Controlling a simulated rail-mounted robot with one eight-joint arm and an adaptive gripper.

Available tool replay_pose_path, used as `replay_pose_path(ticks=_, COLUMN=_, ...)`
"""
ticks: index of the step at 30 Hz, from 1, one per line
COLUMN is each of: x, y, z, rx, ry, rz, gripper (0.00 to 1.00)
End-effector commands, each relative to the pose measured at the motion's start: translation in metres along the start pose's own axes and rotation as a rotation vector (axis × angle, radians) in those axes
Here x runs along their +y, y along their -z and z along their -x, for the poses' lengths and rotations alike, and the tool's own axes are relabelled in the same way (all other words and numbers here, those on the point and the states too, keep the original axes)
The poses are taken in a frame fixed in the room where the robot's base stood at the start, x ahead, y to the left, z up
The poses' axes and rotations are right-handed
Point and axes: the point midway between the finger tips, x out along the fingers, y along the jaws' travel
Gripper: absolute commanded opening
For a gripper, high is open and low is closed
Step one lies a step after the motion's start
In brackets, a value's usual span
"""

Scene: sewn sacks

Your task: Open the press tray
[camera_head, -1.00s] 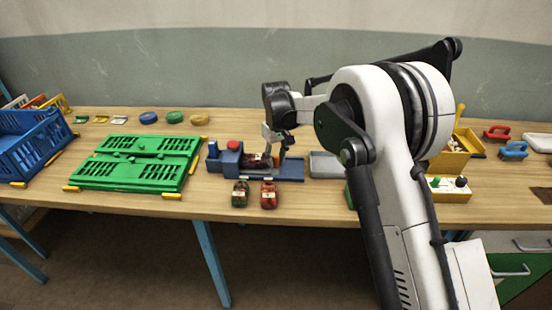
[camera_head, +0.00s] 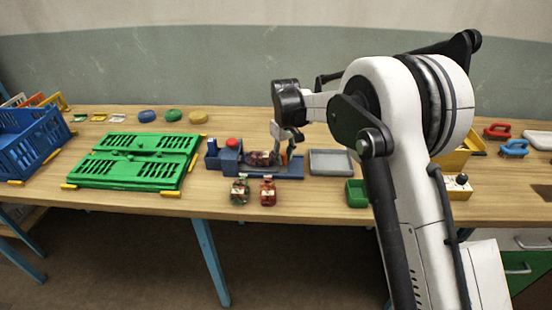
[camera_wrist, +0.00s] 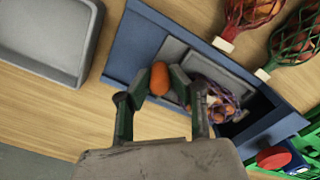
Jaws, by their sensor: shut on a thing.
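The blue press (camera_head: 226,160) stands mid-table with a red knob (camera_head: 233,142) on its left housing. Its grey sliding tray (camera_wrist: 176,48) lies on the blue base (camera_wrist: 130,45) in the wrist view and holds a purple-netted sack (camera_wrist: 222,104); the sack also shows in the head view (camera_head: 260,158). An orange handle (camera_wrist: 160,76) stands at the tray's outer end. My gripper (camera_wrist: 163,86) is shut on this handle, with a finger on each side. In the head view my gripper (camera_head: 285,150) is at the press's right part, and the handle is mostly hidden.
Two netted sacks, one dark (camera_head: 240,192) and one red (camera_head: 267,192), stand in front of the press. A grey shallow tray (camera_head: 330,162) lies to the right, near a green bin (camera_head: 357,193).

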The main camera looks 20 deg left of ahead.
Motion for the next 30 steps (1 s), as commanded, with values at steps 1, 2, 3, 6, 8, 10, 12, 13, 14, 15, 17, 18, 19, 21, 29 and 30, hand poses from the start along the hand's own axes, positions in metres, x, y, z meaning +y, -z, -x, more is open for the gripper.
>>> replay_pose_path(ticks=1, x=0.011, y=-0.008, z=-0.003, rx=0.000, ry=-0.001, rz=-0.006, gripper=0.00)
replay_pose_path(ticks=2, x=0.015, y=-0.011, z=-0.003, rx=0.000, ry=-0.001, rz=-0.005, gripper=0.00)
replay_pose_path(ticks=3, x=0.020, y=-0.015, z=-0.003, rx=0.000, ry=-0.001, rz=-0.004, gripper=0.00)
replay_pose_path(ticks=6, x=0.027, y=-0.021, z=-0.001, rx=0.000, ry=-0.001, rz=-0.003, gripper=0.00)
replay_pose_path(ticks=8, x=0.027, y=-0.021, z=0.000, rx=0.000, ry=-0.001, rz=-0.002, gripper=0.00)
replay_pose_path(ticks=10, x=0.026, y=-0.021, z=0.000, rx=0.000, ry=-0.001, rz=-0.001, gripper=0.00)
replay_pose_path(ticks=12, x=0.026, y=-0.021, z=0.000, rx=0.000, ry=-0.001, rz=-0.001, gripper=0.00)
replay_pose_path(ticks=13, x=0.026, y=-0.021, z=0.000, rx=0.000, ry=-0.001, rz=-0.001, gripper=0.00)
replay_pose_path(ticks=14, x=0.026, y=-0.021, z=0.000, rx=0.001, ry=-0.001, rz=-0.001, gripper=0.22)
replay_pose_path(ticks=15, x=0.026, y=-0.021, z=0.000, rx=0.001, ry=-0.001, rz=-0.001, gripper=0.27)
replay_pose_path(ticks=17, x=0.026, y=-0.021, z=0.000, rx=0.000, ry=-0.001, rz=-0.001, gripper=0.27)
replay_pose_path(ticks=18, x=0.026, y=-0.021, z=0.000, rx=0.000, ry=-0.001, rz=-0.001, gripper=0.27)
replay_pose_path(ticks=19, x=0.026, y=-0.021, z=0.000, rx=0.000, ry=-0.001, rz=-0.001, gripper=0.27)
replay_pose_path(ticks=21, x=0.026, y=-0.021, z=0.000, rx=0.000, ry=-0.001, rz=-0.001, gripper=0.27)
replay_pose_path(ticks=29, x=0.026, y=-0.021, z=0.018, rx=0.000, ry=-0.001, rz=-0.001, gripper=0.27)
replay_pose_path(ticks=30, x=0.026, y=-0.021, z=0.024, rx=0.000, ry=-0.001, rz=-0.001, gripper=0.27)
